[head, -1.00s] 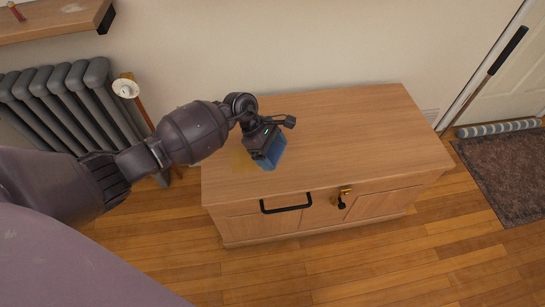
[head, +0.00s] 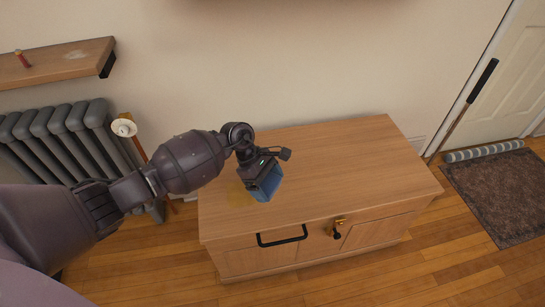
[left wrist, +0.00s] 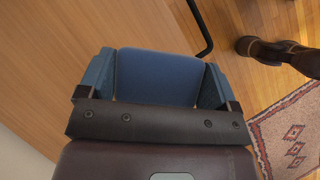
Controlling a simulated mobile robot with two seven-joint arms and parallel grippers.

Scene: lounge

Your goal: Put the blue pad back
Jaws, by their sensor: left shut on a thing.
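The blue pad (head: 266,184) is in my left gripper (head: 262,178), over the left part of the wooden cabinet top (head: 340,160). In the left wrist view the blue pad (left wrist: 158,76) fills the space between the two fingers of the left gripper (left wrist: 158,82), which is shut on it. I cannot tell whether the pad touches the cabinet top. My right gripper is not in view.
A grey radiator (head: 62,140) and a wall shelf (head: 55,62) are at left. Most of the cabinet top is clear.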

